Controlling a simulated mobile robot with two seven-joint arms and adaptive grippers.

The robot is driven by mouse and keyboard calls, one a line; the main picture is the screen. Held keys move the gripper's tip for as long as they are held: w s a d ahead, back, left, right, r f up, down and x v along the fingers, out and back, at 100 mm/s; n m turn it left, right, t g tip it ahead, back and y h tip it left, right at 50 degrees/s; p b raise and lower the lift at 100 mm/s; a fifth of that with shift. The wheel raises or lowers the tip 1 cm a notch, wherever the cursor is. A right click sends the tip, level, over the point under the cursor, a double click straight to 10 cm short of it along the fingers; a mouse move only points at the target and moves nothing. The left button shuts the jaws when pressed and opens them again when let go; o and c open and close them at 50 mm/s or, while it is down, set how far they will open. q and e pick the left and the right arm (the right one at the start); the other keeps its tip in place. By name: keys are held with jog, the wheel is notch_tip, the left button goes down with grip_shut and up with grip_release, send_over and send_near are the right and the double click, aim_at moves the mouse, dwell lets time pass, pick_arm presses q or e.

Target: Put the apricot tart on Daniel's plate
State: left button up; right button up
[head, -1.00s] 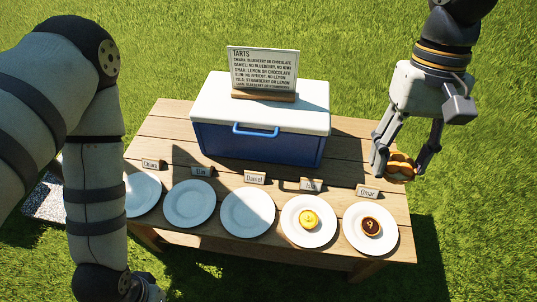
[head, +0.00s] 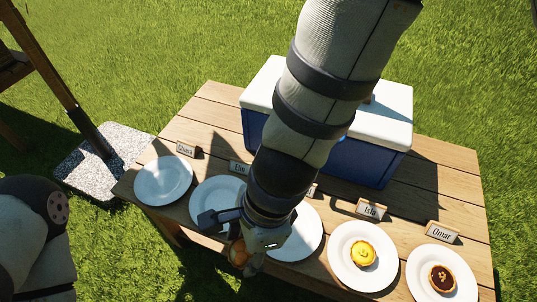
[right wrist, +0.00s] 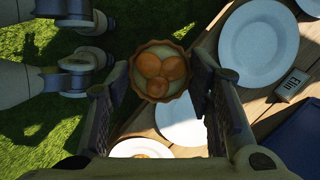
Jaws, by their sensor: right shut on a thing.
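The apricot tart, a browned crust with orange apricot halves, is in my right gripper (head: 246,258). The tart (head: 238,253) is partly hidden by the gripper in the head view. In the right wrist view the tart (right wrist: 160,70) shows whole between the two fingers. Daniel's plate (head: 303,238), white and empty where it shows, is third from the left, just right of the gripper and partly covered by it. It also shows in the right wrist view (right wrist: 183,125). The tart is held at the table's front edge, left of this plate. My left gripper is out of view.
Chiara's plate (head: 163,181) and Elin's plate (head: 208,197) look empty. Isla's plate (head: 341,267) bears a yellow tart (head: 363,253); Omar's plate (head: 416,283) bears a chocolate tart (head: 441,278). Name cards stand behind the plates. A blue cooler (head: 395,106) stands behind, partly hidden by my arm.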

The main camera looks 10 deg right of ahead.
jog(key=w+d+f+b, duration=0.1)
jog(key=w+d+f, duration=0.1)
jog(key=d+f, duration=0.1)
jog(key=w+d+f+b, duration=0.1)
jog(key=w+d+f, duration=0.2)
jog(key=d, duration=0.1)
jog(key=w+d+f+b, duration=0.1)
jog(key=w+d+f, duration=0.1)
jog(key=d+f, duration=0.1)
jog(key=shift+w+d, duration=0.15)
jog(key=shift+w, duration=0.25)
jog(key=shift+w+d+f, duration=0.15)
jog(key=shift+d+f, duration=0.1)
jog(key=shift+f, duration=0.05)
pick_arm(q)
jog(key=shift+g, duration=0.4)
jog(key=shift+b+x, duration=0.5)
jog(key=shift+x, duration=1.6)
pick_arm(e)
jog(key=shift+w+d+f, duration=0.15)
jog(key=shift+f, duration=1.5)
jog(key=shift+f, duration=0.1)
jog(key=o, duration=1.1)
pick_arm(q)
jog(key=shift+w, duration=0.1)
